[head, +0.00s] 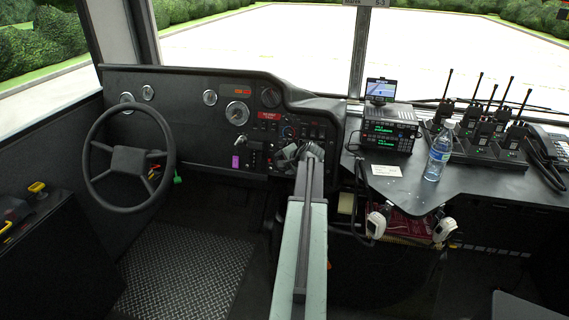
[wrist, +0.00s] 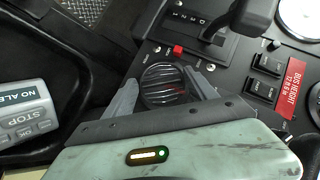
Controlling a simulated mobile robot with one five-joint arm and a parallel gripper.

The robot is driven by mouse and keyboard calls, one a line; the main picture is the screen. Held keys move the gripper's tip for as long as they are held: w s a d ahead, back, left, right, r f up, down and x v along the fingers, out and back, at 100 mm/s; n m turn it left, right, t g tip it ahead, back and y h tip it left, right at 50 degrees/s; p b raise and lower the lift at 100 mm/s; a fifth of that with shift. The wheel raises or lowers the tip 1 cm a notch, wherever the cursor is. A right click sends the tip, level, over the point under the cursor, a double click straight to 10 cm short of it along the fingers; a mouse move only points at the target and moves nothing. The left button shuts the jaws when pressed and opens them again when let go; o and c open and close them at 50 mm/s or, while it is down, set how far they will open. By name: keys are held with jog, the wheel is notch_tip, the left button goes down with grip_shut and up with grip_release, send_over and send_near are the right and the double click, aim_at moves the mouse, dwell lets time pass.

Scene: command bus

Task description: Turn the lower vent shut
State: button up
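The round black vent (wrist: 163,88) with slats shows in the wrist view, set in the dark dashboard panel. A little red shows between its slats. My gripper (wrist: 162,76) is at the vent, with one grey finger on its left side and one on its right. The fingers are apart; whether they touch the rim I cannot tell. In the head view my gripper (head: 300,152) reaches the lower right of the dashboard and hides this vent. A second dark round vent (head: 270,97) sits higher on the dashboard.
A red button (wrist: 179,50), a gear selector (wrist: 205,30) and rocker switches (wrist: 266,65) lie close beyond the vent. The steering wheel (head: 128,160) is at left. A radio (head: 383,128) and a water bottle (head: 437,158) stand on the right shelf.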

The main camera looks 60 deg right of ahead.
jog(key=p+v, duration=0.5)
jog(key=v, duration=0.2)
jog(key=shift+s+a+r, duration=0.15)
jog(key=shift+s+r, duration=0.1)
